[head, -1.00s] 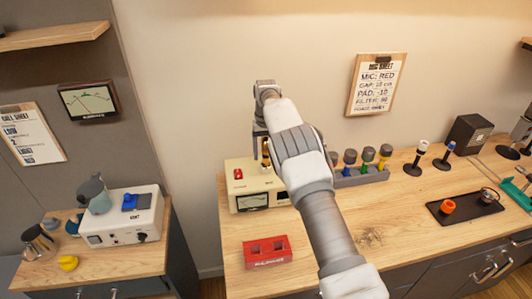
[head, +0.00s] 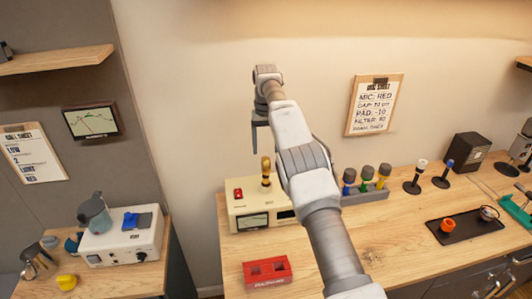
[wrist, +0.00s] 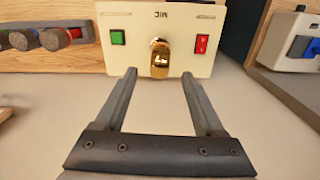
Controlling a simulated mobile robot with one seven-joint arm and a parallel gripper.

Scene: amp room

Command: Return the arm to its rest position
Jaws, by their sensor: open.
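My gripper (head: 256,140) hangs at the end of my raised arm in the head view, above the cream MIC box. In the wrist view my gripper (wrist: 159,73) shows two parted fingers with nothing between them. A gold mic piece (head: 266,168) stands upright in the top of the cream MIC box (head: 246,222). The wrist view shows the gold piece (wrist: 159,58) ahead of the fingertips, apart from them. My arm hides part of the box's right side in the head view.
The wooden bench (head: 345,243) holds a red two-hole block (head: 267,272), a grey rack (head: 366,197) of coloured mics and a black tray (head: 465,226). A white unit (head: 123,241) stands on the left cabinet. A clipboard (head: 375,105) hangs on the wall.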

